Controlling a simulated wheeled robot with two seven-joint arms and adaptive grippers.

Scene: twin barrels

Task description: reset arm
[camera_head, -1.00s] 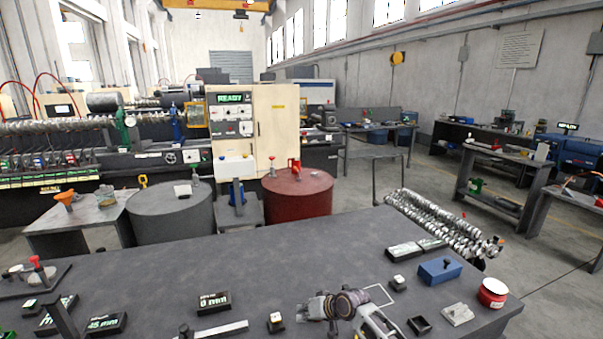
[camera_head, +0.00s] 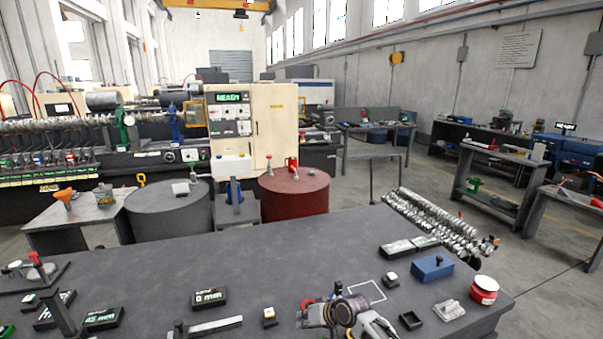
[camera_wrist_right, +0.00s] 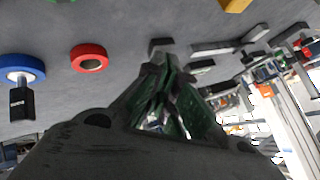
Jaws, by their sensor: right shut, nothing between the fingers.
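My right gripper (camera_head: 306,318) is low over the near edge of the dark table (camera_head: 250,265), at the bottom of the head view. Its arm comes in from the lower right. In the right wrist view its fingers (camera_wrist_right: 160,62) are closed together with nothing between them. A red ring (camera_head: 307,303) shows just behind the gripper in the head view. In the right wrist view a red ring (camera_wrist_right: 90,58) and a blue ring (camera_wrist_right: 22,70) lie apart from the fingers. My left gripper is not in view.
A blue block (camera_head: 432,268), a red-and-white spool (camera_head: 484,290) and a small open black box (camera_head: 411,320) stand right of the gripper. A "0 mm" display (camera_head: 209,298) stands left. A grey barrel (camera_head: 170,213) and red barrel (camera_head: 295,195) stand beyond the table.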

